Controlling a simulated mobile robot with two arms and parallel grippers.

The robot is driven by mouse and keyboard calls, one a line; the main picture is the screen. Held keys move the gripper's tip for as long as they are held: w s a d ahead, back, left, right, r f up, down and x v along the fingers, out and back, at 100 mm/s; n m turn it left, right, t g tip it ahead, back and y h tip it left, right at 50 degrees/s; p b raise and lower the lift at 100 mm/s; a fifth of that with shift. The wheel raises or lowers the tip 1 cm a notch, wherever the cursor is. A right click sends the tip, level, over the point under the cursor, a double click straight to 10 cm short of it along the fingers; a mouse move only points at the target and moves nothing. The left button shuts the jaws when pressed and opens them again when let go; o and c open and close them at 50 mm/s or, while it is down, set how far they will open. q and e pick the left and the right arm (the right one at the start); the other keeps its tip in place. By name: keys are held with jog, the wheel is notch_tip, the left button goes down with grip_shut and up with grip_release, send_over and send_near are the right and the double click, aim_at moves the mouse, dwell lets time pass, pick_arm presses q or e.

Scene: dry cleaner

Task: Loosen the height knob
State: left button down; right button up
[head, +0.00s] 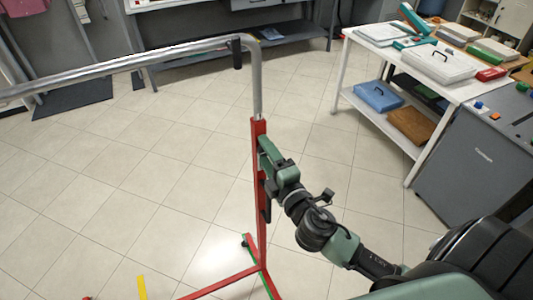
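A clothes rack with a red upright post (259,131) and a bent chrome top rail (140,64) stands in front of me. My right gripper (266,166) is at the upper part of the red post, on its right side, and appears to touch it. No height knob can be made out; the gripper covers that part of the post. I cannot tell whether the fingers are open or shut. A dark part (267,208) shows along the post just below the gripper. My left gripper is out of view.
The rack's red foot bars (226,284) spread over the tiled floor. A white table (345,73) with cases and a lower shelf stands at the right, beside a grey cabinet (473,160). A dark shelf (262,40) is at the back. The floor at the left is mostly clear.

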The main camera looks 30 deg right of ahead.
jog(key=s+b, duration=0.3)
jog(key=s, duration=0.4)
jog(key=shift+s+a, duration=0.2)
jog(key=shift+s, duration=0.2)
jog(key=s+d+f+m+g, duration=0.1)
jog(key=s+f+m+g, duration=0.15)
jog(key=f, duration=0.95)
jog(key=s+d+f+m+g, duration=0.1)
jog(key=d+f+m+g, duration=0.15)
jog(key=f, duration=1.05)
jog(key=s+f+m+g, duration=0.15)
jog(key=f+g, duration=0.25)
jog(key=f, duration=0.8)
jog(key=s+a+f+m+g, duration=0.1)
jog(key=s+f+m+g, duration=0.3)
jog(key=s+f, duration=1)
jog(key=s+a+f+m+g, duration=0.2)
jog(key=s+f, duration=0.3)
jog(key=s, duration=0.3)
jog(key=s+a+f+m+g+y, duration=0.1)
jog(key=s+a+f+m+g, duration=0.1)
jog(key=s+f, duration=0.3)
jog(key=s, duration=0.3)
